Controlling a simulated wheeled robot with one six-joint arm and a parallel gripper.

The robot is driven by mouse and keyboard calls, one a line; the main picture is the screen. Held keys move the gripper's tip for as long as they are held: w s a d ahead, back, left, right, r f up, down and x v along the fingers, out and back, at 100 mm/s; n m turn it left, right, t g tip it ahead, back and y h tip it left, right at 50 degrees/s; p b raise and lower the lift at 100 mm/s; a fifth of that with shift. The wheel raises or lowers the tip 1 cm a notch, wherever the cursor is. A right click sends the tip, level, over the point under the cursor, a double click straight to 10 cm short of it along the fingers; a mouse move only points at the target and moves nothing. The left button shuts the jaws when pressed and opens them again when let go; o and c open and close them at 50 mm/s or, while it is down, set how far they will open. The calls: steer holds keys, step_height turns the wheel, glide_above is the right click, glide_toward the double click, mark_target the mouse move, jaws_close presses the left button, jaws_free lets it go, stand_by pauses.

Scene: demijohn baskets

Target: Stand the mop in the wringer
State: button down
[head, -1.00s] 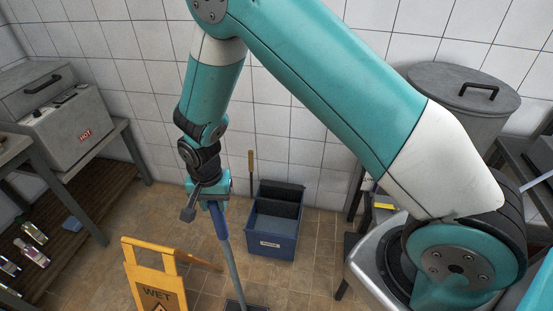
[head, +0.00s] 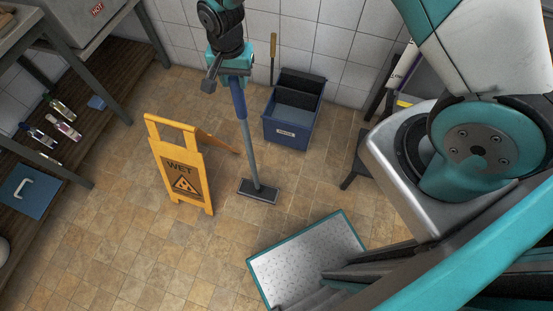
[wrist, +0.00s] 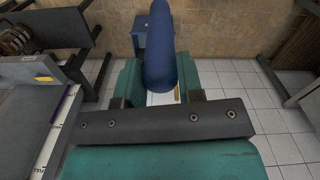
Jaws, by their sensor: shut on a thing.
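The mop has a blue upper handle (head: 238,98), a grey shaft (head: 250,145) and a dark flat head (head: 259,191) that appears to rest on the tiled floor. The mop leans slightly. My gripper (head: 233,78) is shut on the blue handle near its top. In the wrist view, the blue handle (wrist: 160,50) stands between the jaws. The wringer is a blue bucket (head: 287,132) with a dark raised back and a grey inside. It stands on the floor by the wall, right of and behind the mop. The mop head is outside it.
A yellow wet-floor sign (head: 182,175) stands close left of the mop. A wooden lever (head: 273,58) rises by the bucket's back left. A bench with a low shelf (head: 72,165) holds bottles at left. A grey plate with teal edges (head: 306,258) lies in front right.

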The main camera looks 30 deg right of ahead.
steer(key=shift+r, duration=0.15)
stand_by(0.4)
step_height(320, 180, up, 15)
steer(key=p, duration=1)
steer(key=shift+p, duration=0.3)
step_height(320, 180, up, 15)
steer(key=p, duration=0.4)
steer(key=shift+p, duration=0.3)
steer(key=w+d, duration=0.8)
steer(key=d, duration=0.1)
steer(key=shift+d, duration=0.2)
stand_by(0.3)
